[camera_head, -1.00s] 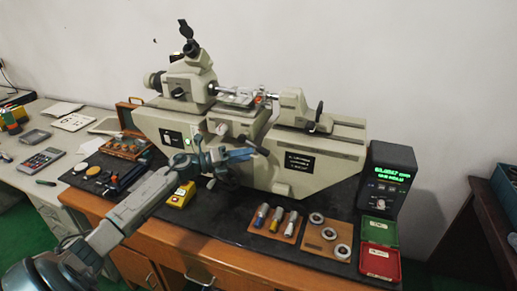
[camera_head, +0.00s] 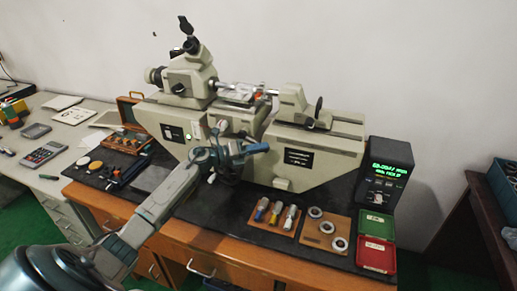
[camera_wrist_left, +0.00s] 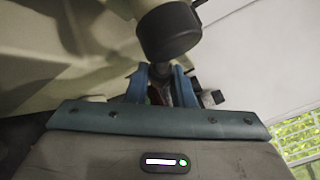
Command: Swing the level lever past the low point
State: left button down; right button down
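The level lever shows as a dark rod with a black round knob (camera_wrist_left: 168,30), close in front of my left gripper in the left wrist view. In the head view the knob (camera_head: 258,148) shows at the front of the beige measuring machine (camera_head: 320,142). My left gripper (camera_wrist_left: 162,85) has its two blue fingers on either side of the rod below the knob. Whether they press on it I cannot tell. In the head view my left gripper (camera_head: 240,151) is at the machine's front, partly hiding the lever's lower part. My right gripper is not in view.
A dark mat (camera_head: 235,222) lies before the machine. It bears a wooden board (camera_head: 325,245) with rings, a board (camera_head: 287,227) with colored pieces, a green-and-red case (camera_head: 377,254), and a display box (camera_head: 384,175). A wooden tray (camera_head: 127,142) lies left of my arm.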

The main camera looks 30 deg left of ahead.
pick_arm(q)
jog(key=shift+d+b, duration=0.1)
jog(key=shift+b, duration=0.45)
jog(key=r+n+t+b, duration=0.1)
jog(key=b, duration=0.2)
jog(key=r+n+t+h+b, duration=0.1)
jog(key=n+t+b, duration=0.1)
jog(key=b, duration=0.2)
jog(key=r+n+t+b, duration=0.1)
jog(key=n+t+b, duration=0.1)
jog(key=b, duration=0.2)
jog(key=shift+w+d+h, duration=0.1)
jog(key=shift+d+h, duration=0.2)
jog(key=shift+r+n+t+b, duration=0.5)
jog(key=shift+n+t+b, duration=0.1)
jog(key=shift+n+b, duration=0.3)
jog(key=shift+r+n+t, duration=0.15)
jog(key=shift+n+t, duration=0.15)
jog(key=shift+a+r+n+t+y+b, duration=0.15)
jog(key=shift+r+n+t+y+b, duration=0.3)
jog(key=shift+b, duration=0.5)
jog(key=shift+r+n+b, duration=0.1)
jog(key=shift+n+b, duration=0.2)
jog(key=shift+n, duration=0.05)
jog(key=shift+r, duration=0.1)
